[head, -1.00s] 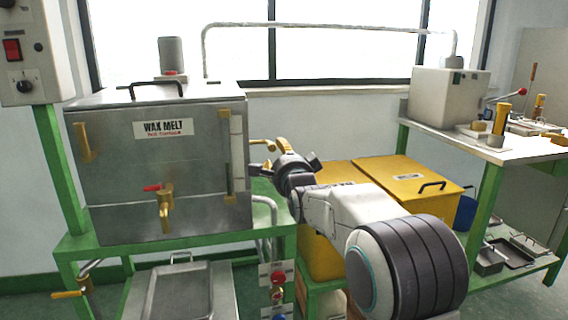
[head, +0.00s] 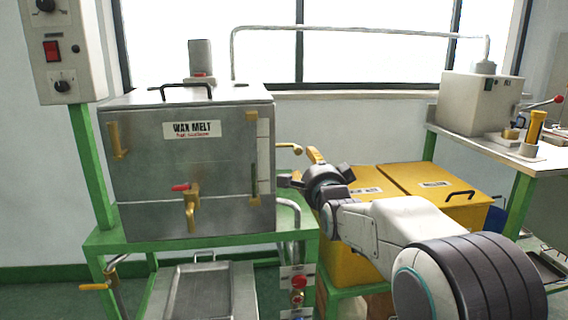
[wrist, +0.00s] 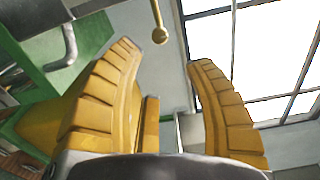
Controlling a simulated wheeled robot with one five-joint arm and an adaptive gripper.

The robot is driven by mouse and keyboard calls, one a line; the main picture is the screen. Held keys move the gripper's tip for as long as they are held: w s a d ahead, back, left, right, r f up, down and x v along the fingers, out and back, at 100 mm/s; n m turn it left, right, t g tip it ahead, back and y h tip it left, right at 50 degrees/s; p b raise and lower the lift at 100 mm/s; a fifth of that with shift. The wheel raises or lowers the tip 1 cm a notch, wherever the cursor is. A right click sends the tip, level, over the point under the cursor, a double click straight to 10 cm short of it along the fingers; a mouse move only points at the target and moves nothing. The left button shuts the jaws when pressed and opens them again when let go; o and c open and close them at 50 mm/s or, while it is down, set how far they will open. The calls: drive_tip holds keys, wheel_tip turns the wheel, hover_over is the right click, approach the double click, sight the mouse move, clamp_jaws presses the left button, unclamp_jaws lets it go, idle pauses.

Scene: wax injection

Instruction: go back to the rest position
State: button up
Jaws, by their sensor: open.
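My gripper (head: 306,169) is in the middle of the head view, just right of the steel wax melt tank. Its two yellow fingers spread wide in the wrist view (wrist: 165,55), with nothing between them. My arm stretches from the lower right of the head view toward the tank's right side. A brass-coloured lever with a round knob (wrist: 160,36) shows beyond the fingers in the wrist view. The gripper appears apart from it.
The wax melt tank (head: 225,160) stands on a green-framed bench (head: 105,240) at left. Yellow lidded bins (head: 415,178) stand behind my arm. A bench (head: 545,160) at right holds a white machine (head: 475,104). A control box (head: 68,55) is at far left.

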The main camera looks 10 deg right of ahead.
drive_tip(key=s+r+n+g+p, duration=0.3)
drive_tip(key=s+n+p, duration=0.3)
drive_tip(key=s+p, duration=0.4)
drive_tip(key=s+r+n+g+p, duration=0.4)
drive_tip(key=s+p, duration=0.7)
drive_tip(key=s, duration=0.6)
drive_tip(key=s+r+n+g+p, duration=0.4)
drive_tip(key=s+n+g+p, duration=0.3)
drive_tip(key=s+p, duration=0.4)
drive_tip(key=s+n, duration=0.1)
drive_tip(key=s, duration=0.2)
drive_tip(key=shift+s+a, duration=0.15)
drive_tip(key=shift+s, duration=0.1)
